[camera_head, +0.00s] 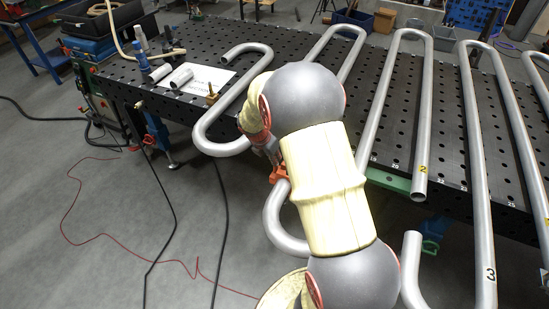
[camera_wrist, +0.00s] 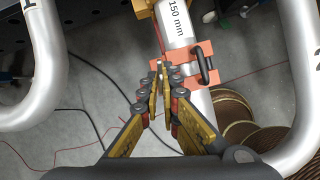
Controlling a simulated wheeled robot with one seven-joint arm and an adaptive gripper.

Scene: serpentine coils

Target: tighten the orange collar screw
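An orange collar (camera_wrist: 187,69) with a dark handle-shaped bar (camera_wrist: 206,62) sits around a grey pipe (camera_wrist: 200,102) marked "150 mm" in the wrist view. In the head view, an orange part of the collar (camera_head: 279,174) shows beside my arm. My gripper (camera_wrist: 160,74) is at the collar's left side, its two yellow-padded fingers close together with a narrow gap. A small pale tip shows between the fingertips. I cannot tell whether it is the screw or whether the fingers press on it. In the head view, my arm hides most of the gripper.
Bent grey pipes (camera_head: 375,110) lie over the black perforated table (camera_head: 300,42), some reaching past its front edge. Short tube pieces (camera_head: 181,78) lie at the table's left. A brown cable coil (camera_wrist: 238,108) is below the pipe. Cables cross the open floor (camera_head: 100,220).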

